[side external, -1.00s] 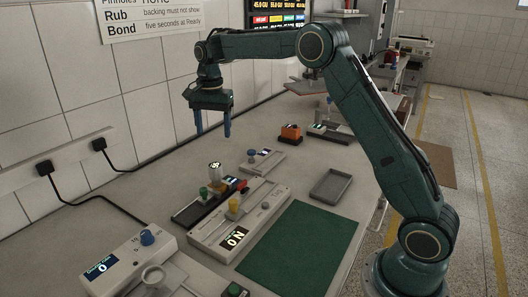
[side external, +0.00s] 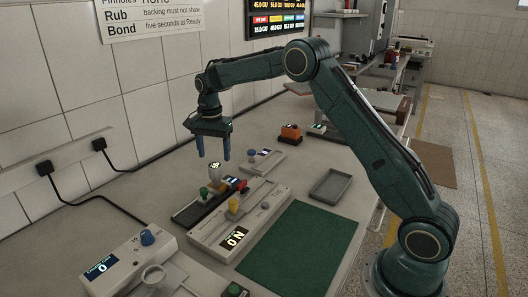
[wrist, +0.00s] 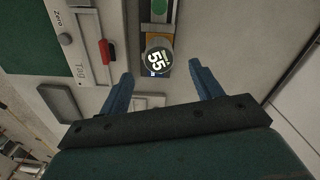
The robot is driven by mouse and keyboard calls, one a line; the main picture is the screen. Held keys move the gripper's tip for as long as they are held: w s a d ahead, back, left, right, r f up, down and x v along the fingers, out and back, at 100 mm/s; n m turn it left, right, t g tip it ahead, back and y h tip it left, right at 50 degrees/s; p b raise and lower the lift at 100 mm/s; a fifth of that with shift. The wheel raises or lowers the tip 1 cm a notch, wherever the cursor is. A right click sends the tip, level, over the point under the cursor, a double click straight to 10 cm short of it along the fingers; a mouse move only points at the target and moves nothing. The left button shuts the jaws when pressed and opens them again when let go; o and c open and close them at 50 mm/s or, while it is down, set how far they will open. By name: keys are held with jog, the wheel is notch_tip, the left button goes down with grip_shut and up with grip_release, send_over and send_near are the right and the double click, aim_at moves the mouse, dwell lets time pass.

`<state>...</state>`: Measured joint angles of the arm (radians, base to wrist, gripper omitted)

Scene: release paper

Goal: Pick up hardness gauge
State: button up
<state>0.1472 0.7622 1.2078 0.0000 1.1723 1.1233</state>
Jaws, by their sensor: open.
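In the wrist view the gauge face shows between and just beyond the fingertips (wrist: 160,76). I cannot tell the exact height gap, and no contact shows.
A long grey instrument with a yellow knob and a NO display (side external: 235,238) lies close beside the base. A blue-knobbed device (side external: 262,160) stands behind. A grey tray (side external: 330,187) and green mat (side external: 300,247) lie to the right. The tiled wall is left.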

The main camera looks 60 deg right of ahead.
aim_at(215, 165)
jog(key=shift+f, duration=1.1)
jog(key=shift+f, duration=0.1)
jog(key=shift+a+f, duration=0.1)
jog(key=shift+f, duration=2.4)
jog(key=shift+c, duration=0.3)
jog(key=shift+r, duration=0.1)
jog(key=c, duration=1.2)
jog(key=shift+c, duration=0.2)
notch_tip(215, 165, up, 20)
